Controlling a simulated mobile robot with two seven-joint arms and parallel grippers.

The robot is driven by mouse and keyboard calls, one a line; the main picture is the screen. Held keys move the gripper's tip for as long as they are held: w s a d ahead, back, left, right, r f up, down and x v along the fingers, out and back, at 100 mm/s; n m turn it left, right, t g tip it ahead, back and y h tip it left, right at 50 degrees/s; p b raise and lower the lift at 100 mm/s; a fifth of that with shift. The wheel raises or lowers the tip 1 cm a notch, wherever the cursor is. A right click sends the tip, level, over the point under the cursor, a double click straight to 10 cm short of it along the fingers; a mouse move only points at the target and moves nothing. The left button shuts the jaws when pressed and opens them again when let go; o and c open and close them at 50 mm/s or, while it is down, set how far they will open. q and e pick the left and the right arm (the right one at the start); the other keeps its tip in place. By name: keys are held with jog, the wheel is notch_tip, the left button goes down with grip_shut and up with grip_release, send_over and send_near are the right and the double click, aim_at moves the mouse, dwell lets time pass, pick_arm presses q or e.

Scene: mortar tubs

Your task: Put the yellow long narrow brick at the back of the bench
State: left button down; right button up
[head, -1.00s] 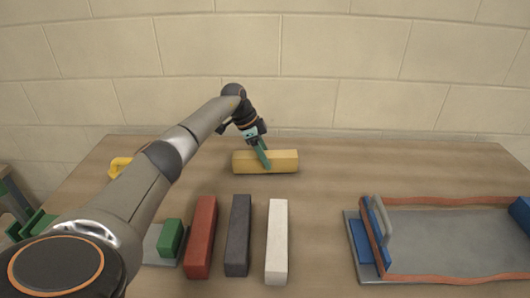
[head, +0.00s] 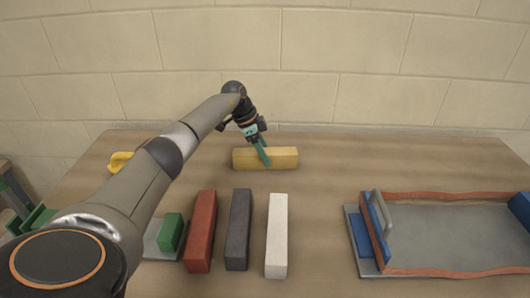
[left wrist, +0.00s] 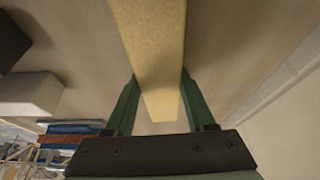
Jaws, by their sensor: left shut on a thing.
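The yellow long narrow brick (head: 282,158) lies crosswise at the back of the bench (head: 335,180), near the wall. It also shows in the left wrist view (left wrist: 155,55), running between the fingers. My left gripper (head: 265,158) is shut on the yellow brick near its middle, with one green finger in front of it. In the left wrist view my left gripper (left wrist: 155,100) has a finger on each side of the brick. Whether the brick rests on the bench or sits just above it is hard to tell. My right gripper is not in view.
A red brick (head: 201,232), a dark grey brick (head: 238,230) and a white brick (head: 277,236) lie in a row in front. A green block (head: 171,232) sits at their left. A grey tray with orange edges (head: 450,272) is at the right. The back right is clear.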

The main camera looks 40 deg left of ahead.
pick_arm(q)
jog(key=shift+c, duration=2.2)
grip_release()
jog(key=shift+r, duration=0.15)
jog(key=shift+o, duration=1.4)
jog(key=shift+f, duration=0.2)
jog(key=p+v, duration=0.1)
jog(key=v, duration=1)
jog(key=shift+r, duration=0.25)
jog(key=shift+s+a+r, duration=0.2)
jog(key=shift+s+r, duration=0.05)
jog(key=shift+r, duration=0.3)
